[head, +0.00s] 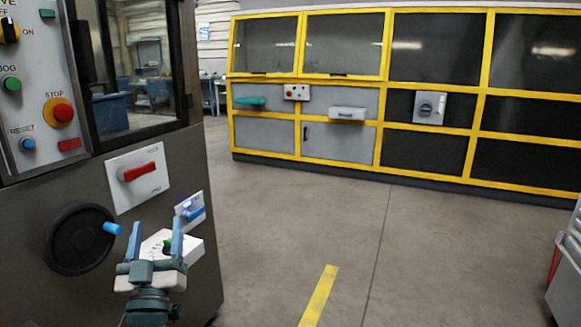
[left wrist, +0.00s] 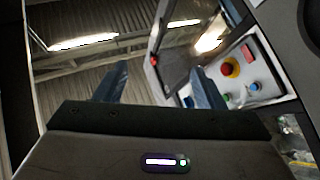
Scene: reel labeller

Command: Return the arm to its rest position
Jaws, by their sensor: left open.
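My left gripper (head: 155,242) is at the lower left of the head view, its two blue-grey fingers pointing up and spread apart with nothing between them. It is in front of the grey machine's lower side, close to a white box with a green button (head: 168,246), which it partly hides. In the left wrist view the two fingers of my left gripper (left wrist: 157,85) stand wide apart and empty. That view also shows the machine's control panel (left wrist: 240,70) tilted at the right. My right gripper is not in either view.
The grey machine has a black handwheel (head: 75,240), a red rotary handle (head: 138,172), a small blue-handled switch (head: 192,211) and a red stop button (head: 62,112). A yellow-framed cabinet row (head: 385,75) stands at the back. The floor (head: 270,220) between is clear.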

